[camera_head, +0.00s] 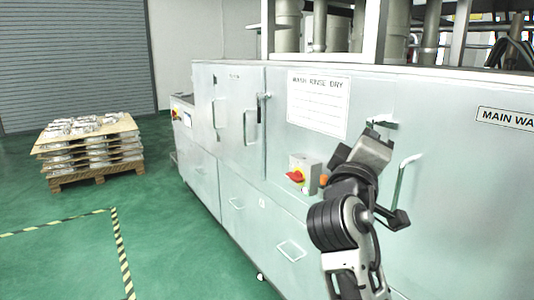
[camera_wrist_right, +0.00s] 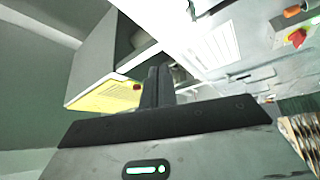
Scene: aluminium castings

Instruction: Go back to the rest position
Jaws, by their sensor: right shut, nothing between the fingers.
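My right gripper (camera_head: 378,137) is raised in front of the grey washing machine (camera_head: 240,178) in the head view, near its upper front panels. In the right wrist view the two dark fingers of my right gripper (camera_wrist_right: 158,84) are together, with nothing between them. I cannot tell from the head view whether the gripper touches the machine. My left gripper does not show in either view.
A red rotary switch (camera_head: 296,176) on a grey box and a bar handle (camera_head: 400,178) are close to my right arm. A pallet (camera_head: 85,174) stacked with castings stands at the left. Green floor with striped tape (camera_head: 118,240) is clear between them.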

